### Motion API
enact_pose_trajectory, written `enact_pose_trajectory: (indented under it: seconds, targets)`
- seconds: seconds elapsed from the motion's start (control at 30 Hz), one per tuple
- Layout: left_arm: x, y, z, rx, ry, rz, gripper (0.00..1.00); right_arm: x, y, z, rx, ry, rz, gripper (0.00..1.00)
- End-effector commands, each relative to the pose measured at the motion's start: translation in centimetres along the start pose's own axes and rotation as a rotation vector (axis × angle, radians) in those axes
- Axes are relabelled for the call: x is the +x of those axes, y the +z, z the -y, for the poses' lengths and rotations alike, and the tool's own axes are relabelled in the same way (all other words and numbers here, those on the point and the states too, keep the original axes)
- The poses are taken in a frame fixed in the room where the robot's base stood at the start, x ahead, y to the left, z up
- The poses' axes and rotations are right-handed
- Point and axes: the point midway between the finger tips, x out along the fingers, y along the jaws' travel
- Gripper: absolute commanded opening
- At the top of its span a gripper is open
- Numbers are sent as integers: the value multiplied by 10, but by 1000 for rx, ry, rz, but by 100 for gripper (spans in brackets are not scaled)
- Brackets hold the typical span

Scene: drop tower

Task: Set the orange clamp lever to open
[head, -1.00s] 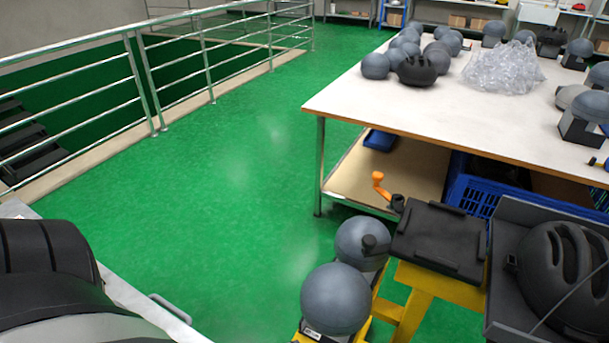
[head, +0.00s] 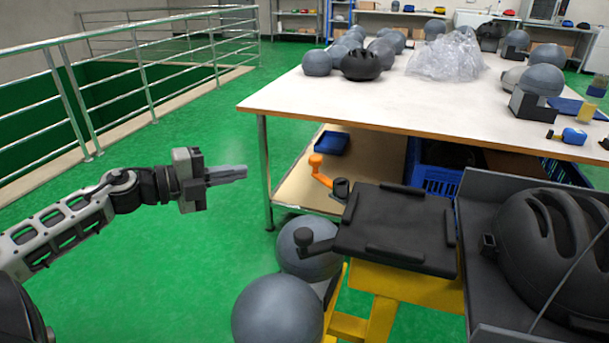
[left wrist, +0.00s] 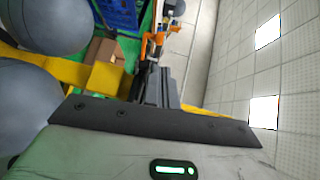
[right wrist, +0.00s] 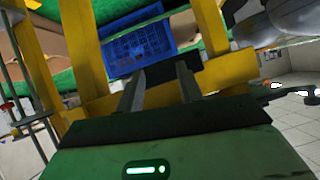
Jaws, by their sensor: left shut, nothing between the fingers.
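The orange clamp lever (head: 318,167) sticks up and left from a black pivot (head: 341,188) at the back left corner of the black plate (head: 398,225), which sits on a yellow stand. My left gripper (head: 240,172) is shut and empty, in the air to the left of the lever and apart from it. In the left wrist view, the orange lever (left wrist: 155,42) shows just beyond the tips of the closed fingers (left wrist: 158,75). My right gripper (right wrist: 161,72) is open and empty in the right wrist view; it is not visible in the head view.
A black helmet (head: 560,255) sits in a grey holder at right. The white table (head: 420,105) is behind. The green floor (head: 180,270) at left is clear.

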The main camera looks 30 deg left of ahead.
Motion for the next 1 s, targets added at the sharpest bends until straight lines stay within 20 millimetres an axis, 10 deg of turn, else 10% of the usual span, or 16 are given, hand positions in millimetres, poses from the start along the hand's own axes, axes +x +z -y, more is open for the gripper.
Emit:
enact_pose_trajectory:
  seconds: [1.0]
  targets:
    - [127, 0, 3, 8, -1, -2, 0, 1, 1, 1, -4, -3, -15, 36]
